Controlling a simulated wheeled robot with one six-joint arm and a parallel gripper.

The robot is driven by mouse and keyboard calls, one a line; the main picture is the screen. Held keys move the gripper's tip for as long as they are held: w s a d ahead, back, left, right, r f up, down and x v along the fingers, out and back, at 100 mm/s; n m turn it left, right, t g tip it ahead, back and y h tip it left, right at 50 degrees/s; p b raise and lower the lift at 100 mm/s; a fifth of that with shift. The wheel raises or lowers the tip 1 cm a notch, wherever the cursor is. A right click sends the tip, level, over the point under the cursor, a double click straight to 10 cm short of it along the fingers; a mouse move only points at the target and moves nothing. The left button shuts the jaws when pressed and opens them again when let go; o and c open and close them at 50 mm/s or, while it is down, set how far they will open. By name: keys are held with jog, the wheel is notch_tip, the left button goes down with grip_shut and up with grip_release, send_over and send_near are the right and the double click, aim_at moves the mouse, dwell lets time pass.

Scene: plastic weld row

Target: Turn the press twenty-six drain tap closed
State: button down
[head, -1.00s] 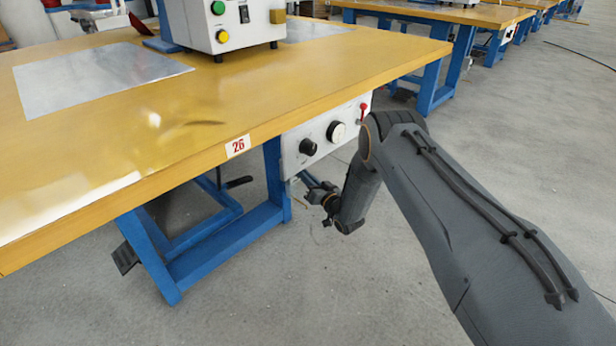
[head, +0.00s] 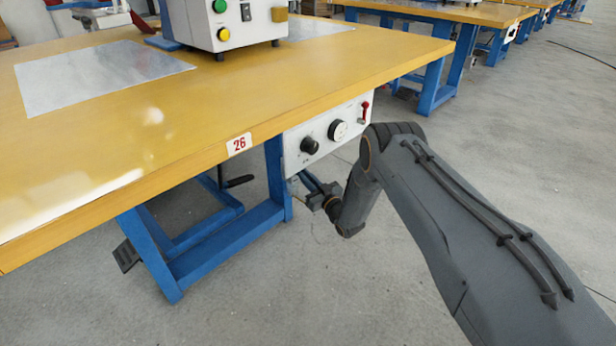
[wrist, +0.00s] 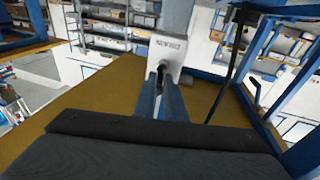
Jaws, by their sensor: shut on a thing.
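The drain tap shows in the wrist view as a pale grey block (wrist: 168,50) with lettering that appears upside down. A small dark handle part (wrist: 161,72) is at its lower edge, mostly hidden between my fingers. My gripper (wrist: 161,90) is shut on this tap handle. In the head view my gripper (head: 314,199) is under the table edge, beside the blue leg, and the tap cannot be made out there. The exact angle of the handle is hard to tell.
The yellow table (head: 110,165) bears a 26 label (head: 239,145) above the gripper. A white control panel (head: 325,137) with two dark knobs and a red lever (head: 365,112) hangs close to my arm. The blue leg frame (head: 225,245) is to the left.

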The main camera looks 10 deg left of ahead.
jog(key=shift+w+a+r, duration=0.1)
jog(key=shift+a+r, duration=0.05)
jog(key=shift+r, duration=0.15)
jog(key=c, duration=1.8)
grip_release()
jog(key=shift+a, duration=0.1)
jog(key=shift+d+f, duration=0.15)
jog(key=shift+d, duration=0.1)
jog(key=shift+p+v, duration=1.25)
jog(key=shift+v, duration=2.6)
